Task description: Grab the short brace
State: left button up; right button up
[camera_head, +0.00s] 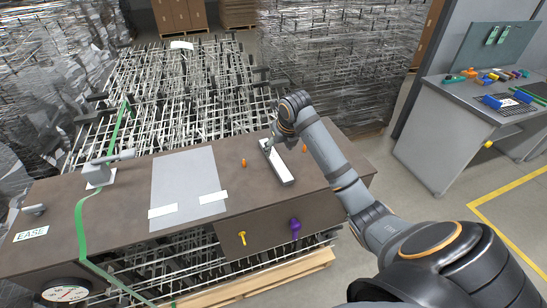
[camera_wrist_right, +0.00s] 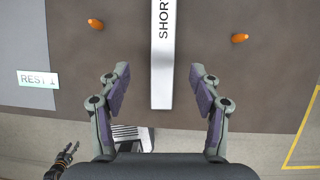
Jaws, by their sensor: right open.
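The short brace (camera_head: 281,168) is a pale bar lying flat on the brown board (camera_head: 225,165) in the head view. In the right wrist view the brace (camera_wrist_right: 161,88) carries the letters "SHORT" and runs up out of the picture. My right gripper (camera_wrist_right: 160,72) is open. Its two fingers show on either side of the brace near its lower end, with clear gaps and no contact. In the head view my right gripper (camera_head: 269,142) is over the brace's far end and partly hidden by its own wrist. A dark jointed shape (camera_wrist_right: 62,160) at lower left may be my left gripper; its jaws are unclear.
A grey plate (camera_head: 185,170) and a grey clamp (camera_head: 100,172) with a green strap are farther left. Stacked wire racks (camera_head: 190,85) lie behind. A workbench (camera_head: 440,110) with tools is right.

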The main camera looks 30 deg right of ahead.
aim_at(275, 158)
pick_arm(q)
jog(key=s, duration=0.4)
pick_arm(e)
jog(key=x, duration=0.3)
jog(key=shift+w+d+f+p, duration=0.1)
jog(key=shift+w+f+p, duration=0.35)
jog(key=shift+w+f, duration=0.25)
jog(key=shift+w+d+f+p, duration=0.25)
jog(key=shift+f+p, duration=0.1)
jog(key=shift+f, duration=0.15)
jog(key=x, duration=0.3)
jog(key=shift+w, duration=0.1)
jog(key=shift+f, duration=0.1)
jog(key=c, duration=1.1)
pick_arm(q)
jog(key=w, duration=0.1)
jog(key=w+r, duration=0.2)
jog(key=w, duration=0.1)
pick_arm(e)
grip_shut()
